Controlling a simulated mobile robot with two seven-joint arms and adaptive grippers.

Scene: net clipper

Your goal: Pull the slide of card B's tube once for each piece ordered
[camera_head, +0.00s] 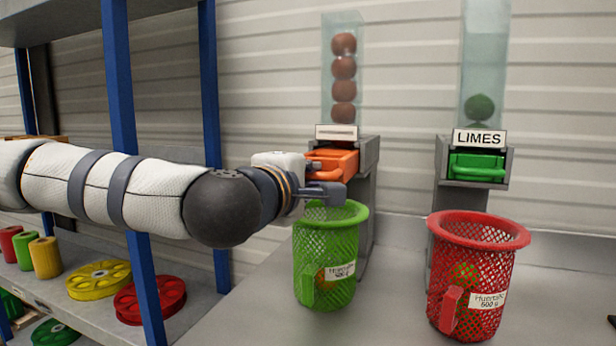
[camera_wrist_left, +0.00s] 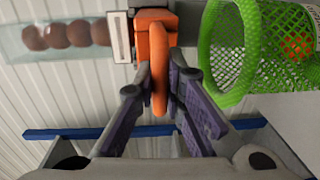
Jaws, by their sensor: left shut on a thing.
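A clear tube (camera_head: 343,80) with several brown-red balls stands above an orange slide (camera_head: 335,163) with a loop handle. My left gripper (camera_head: 328,184) is shut on the handle of the orange slide; the left wrist view shows the handle (camera_wrist_left: 159,62) between its fingers (camera_wrist_left: 160,88). The slide sticks out of its grey housing. The sign above it is too small to read. A second tube (camera_head: 482,70) holds a green ball above a green slide (camera_head: 477,167), with the sign LIMES (camera_head: 480,138). My right gripper is not in view. No order card is legible.
A green mesh basket (camera_head: 327,262) stands under the orange slide with an orange-brown piece inside. A red mesh basket (camera_head: 470,275) with a green piece stands under the green slide. A blue-posted shelf (camera_head: 124,80) with wheels and rolls is at left.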

